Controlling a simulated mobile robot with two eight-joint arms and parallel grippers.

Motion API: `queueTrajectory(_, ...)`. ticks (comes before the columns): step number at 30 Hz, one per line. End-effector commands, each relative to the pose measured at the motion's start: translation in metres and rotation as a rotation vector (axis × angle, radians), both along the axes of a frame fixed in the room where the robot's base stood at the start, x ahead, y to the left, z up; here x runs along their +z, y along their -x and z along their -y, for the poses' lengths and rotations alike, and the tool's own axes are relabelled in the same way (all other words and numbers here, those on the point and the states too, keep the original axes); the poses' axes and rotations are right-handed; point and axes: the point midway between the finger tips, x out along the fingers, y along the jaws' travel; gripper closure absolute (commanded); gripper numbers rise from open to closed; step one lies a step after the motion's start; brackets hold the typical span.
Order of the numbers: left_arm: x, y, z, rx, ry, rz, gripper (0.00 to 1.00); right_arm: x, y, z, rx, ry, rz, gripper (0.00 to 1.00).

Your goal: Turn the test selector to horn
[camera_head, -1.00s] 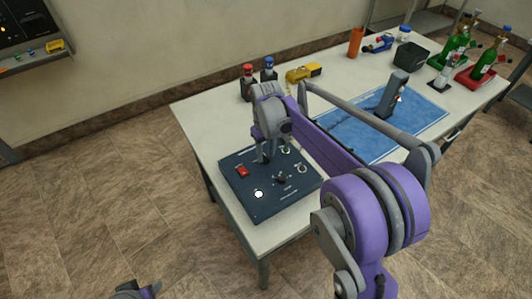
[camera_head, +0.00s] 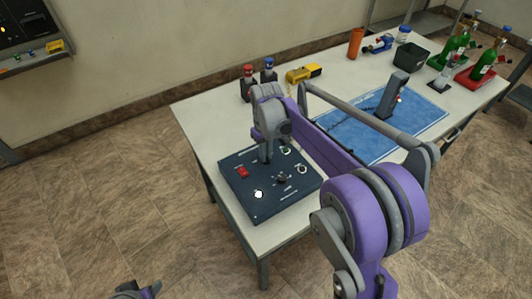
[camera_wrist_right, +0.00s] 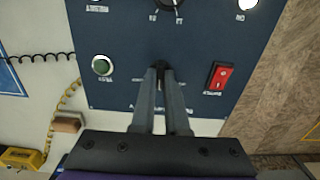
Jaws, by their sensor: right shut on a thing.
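The dark blue control panel (camera_head: 235,190) lies on the near end of the table. My right gripper (camera_head: 266,160) points down onto it, between the red rocker switch (camera_head: 243,172) and a round button (camera_head: 286,150). In the right wrist view its fingers (camera_wrist_right: 161,75) are closed together on a small dark knob, apparently the test selector, mostly hidden between the tips. The labels around it are too small and turned to read. A second black knob (camera_head: 281,179) stands at mid panel. My left gripper (camera_head: 148,290) shows only partly at the bottom edge; its jaws are unclear.
A white round lamp (camera_head: 258,194) is on the panel's near side. Red-capped and blue-capped items (camera_head: 248,82) and a yellow device (camera_head: 304,73) stand behind. A blue mat (camera_head: 345,135), a dark bin (camera_head: 411,56) and green cylinders (camera_head: 485,58) are farther right.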

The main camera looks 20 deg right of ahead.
Motion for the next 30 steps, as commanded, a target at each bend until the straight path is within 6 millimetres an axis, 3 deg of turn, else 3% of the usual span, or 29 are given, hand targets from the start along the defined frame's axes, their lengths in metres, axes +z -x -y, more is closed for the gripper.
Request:
queueTrajectory(11,-0.0002,0.0000,0.0000,0.000,0.000,0.000,0.50,0.0002,0.0000,0.0001,0.202,0.000,0.000,1.00)
queueTrajectory(30,-0.0005,0.0001,0.0000,0.000,0.000,0.000,0.50,0.0003,-0.0001,0.0001,0.785,0.000,0.000,1.00)
